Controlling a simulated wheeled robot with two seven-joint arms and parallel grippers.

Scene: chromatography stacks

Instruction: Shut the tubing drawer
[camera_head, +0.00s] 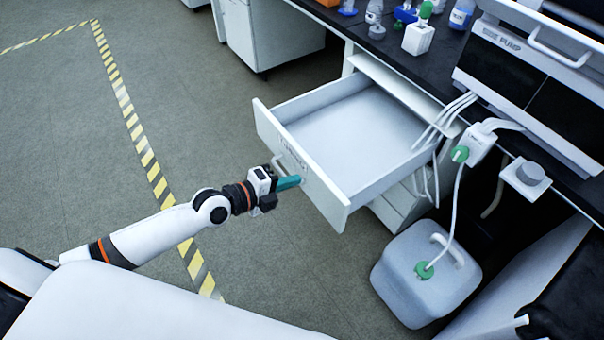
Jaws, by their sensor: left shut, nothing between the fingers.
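The tubing drawer (330,139) is a white, open-topped drawer pulled well out from under the dark bench. Its inside looks empty apart from white tubes hanging over its back right edge. Its front panel (318,183) carries a small label and a handle (284,160). My left gripper (290,183) is shut and empty, with its teal fingertips at the outer face of the front panel, just below the handle. I cannot tell whether the fingertips touch the panel. My right gripper is not in view.
White tubes (446,120) run from the bench edge past the drawer's right side. A white jug (412,282) with a green cap stands on the floor at lower right. Bottles and a pump unit (520,75) stand on the bench (415,62). The floor left of the drawer is clear.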

